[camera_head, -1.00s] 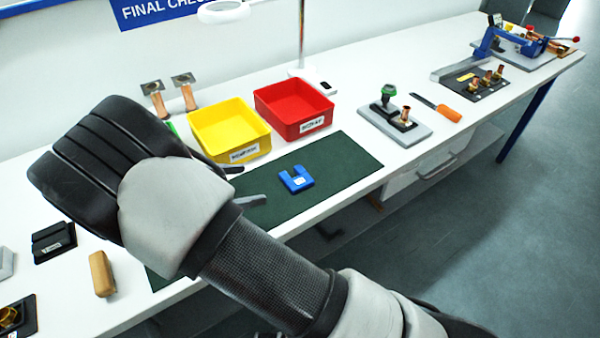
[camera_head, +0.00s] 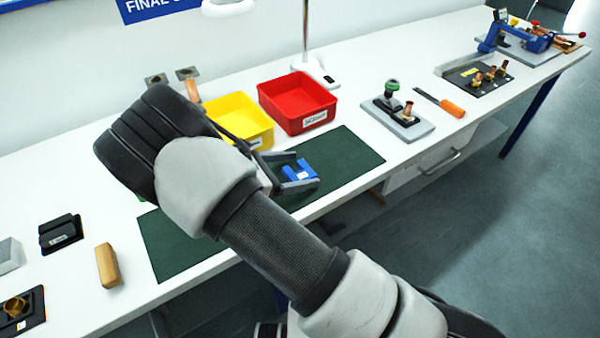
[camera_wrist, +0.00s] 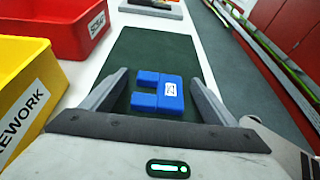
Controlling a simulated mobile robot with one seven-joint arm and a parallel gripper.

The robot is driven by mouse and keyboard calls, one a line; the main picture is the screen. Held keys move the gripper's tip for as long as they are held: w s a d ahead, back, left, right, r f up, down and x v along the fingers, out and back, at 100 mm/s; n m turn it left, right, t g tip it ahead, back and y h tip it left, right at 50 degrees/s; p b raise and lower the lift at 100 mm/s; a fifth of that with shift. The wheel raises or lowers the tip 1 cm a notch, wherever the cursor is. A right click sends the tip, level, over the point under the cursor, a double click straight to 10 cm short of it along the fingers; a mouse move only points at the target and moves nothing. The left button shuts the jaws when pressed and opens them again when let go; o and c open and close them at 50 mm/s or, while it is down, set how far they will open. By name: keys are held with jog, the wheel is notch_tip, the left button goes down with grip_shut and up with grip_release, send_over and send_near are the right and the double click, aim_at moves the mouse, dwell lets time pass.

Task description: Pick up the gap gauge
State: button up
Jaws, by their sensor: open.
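The gap gauge (camera_head: 299,171) is a blue block with a slot and a small white label. It lies on the dark green mat (camera_head: 345,154). In the wrist view the gap gauge (camera_wrist: 158,94) sits between and slightly beyond my two open fingers. My gripper (camera_head: 300,172) is open, with one finger on each side of the gauge in the head view. The gripper also shows in the wrist view (camera_wrist: 158,85). I cannot tell whether either finger touches the gauge. The gripper holds nothing.
A yellow bin (camera_head: 240,117) and a red bin (camera_head: 297,103) stand behind the mat. In the wrist view the yellow bin (camera_wrist: 28,90) is close on the left. A grey fixture (camera_head: 397,117) and an orange-handled tool (camera_head: 450,108) lie to the right. The mat's right part is clear.

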jog(key=shift+w+d+f, duration=0.15)
jog(key=shift+w+d, duration=0.05)
jog(key=shift+d, duration=0.05)
jog(key=c, duration=1.3)
